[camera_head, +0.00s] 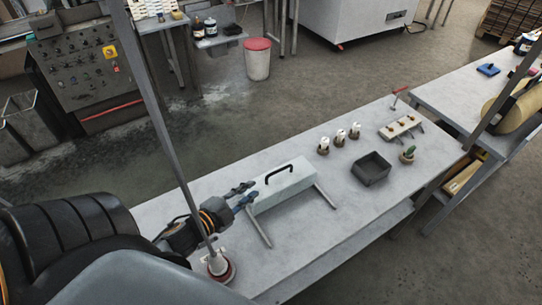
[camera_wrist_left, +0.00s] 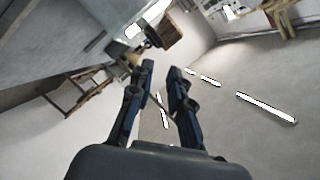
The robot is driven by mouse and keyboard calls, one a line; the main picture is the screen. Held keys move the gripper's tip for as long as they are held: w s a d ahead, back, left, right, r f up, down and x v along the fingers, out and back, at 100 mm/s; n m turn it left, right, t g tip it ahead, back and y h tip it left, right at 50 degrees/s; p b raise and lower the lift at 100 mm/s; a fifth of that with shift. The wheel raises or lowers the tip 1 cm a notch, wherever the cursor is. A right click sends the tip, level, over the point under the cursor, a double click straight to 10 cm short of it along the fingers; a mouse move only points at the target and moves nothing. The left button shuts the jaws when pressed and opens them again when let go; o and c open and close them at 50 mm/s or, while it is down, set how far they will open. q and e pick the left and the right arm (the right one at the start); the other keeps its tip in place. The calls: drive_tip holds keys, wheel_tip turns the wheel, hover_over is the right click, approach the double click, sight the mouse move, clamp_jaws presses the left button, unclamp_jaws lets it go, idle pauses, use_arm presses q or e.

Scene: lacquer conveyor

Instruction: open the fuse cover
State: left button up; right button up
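The fuse cover is most likely the pale box-shaped lid (camera_head: 283,190) with a black handle (camera_head: 279,172) on top, in the middle of the long table. It looks closed, with two light bars extending from its near side. My left gripper (camera_head: 253,191) is at the left end of this cover, close to it. Whether it touches cannot be told. Its two fingers are apart with nothing between them, as the left wrist view (camera_wrist_left: 161,70) also shows. The handle is free of the gripper. My right gripper is not in view.
On the long table (camera_head: 345,225) stand several white-topped cylinders (camera_head: 340,137), a dark open bin (camera_head: 371,168), a small cactus pot (camera_head: 407,155), a pale block with brass parts (camera_head: 401,127) and a red-handled lever (camera_head: 399,92). A thin post on a red-rimmed base (camera_head: 219,268) stands beside my left arm.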

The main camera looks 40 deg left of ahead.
use_arm(q)
drive_tip(key=b, duration=0.2)
approach(280, 170)
drive_tip(key=x, duration=0.3)
drive_tip(key=shift+s+f, duration=0.1)
drive_tip(key=shift+f, duration=0.1)
drive_tip(key=b+x, duration=0.2)
drive_tip(key=x, duration=0.4)
drive_tip(key=shift+w+f, duration=0.15)
drive_tip(key=shift+w, duration=0.65)
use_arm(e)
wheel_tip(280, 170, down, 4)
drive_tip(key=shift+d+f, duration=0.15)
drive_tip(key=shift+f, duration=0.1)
use_arm(q)
clamp_jaws()
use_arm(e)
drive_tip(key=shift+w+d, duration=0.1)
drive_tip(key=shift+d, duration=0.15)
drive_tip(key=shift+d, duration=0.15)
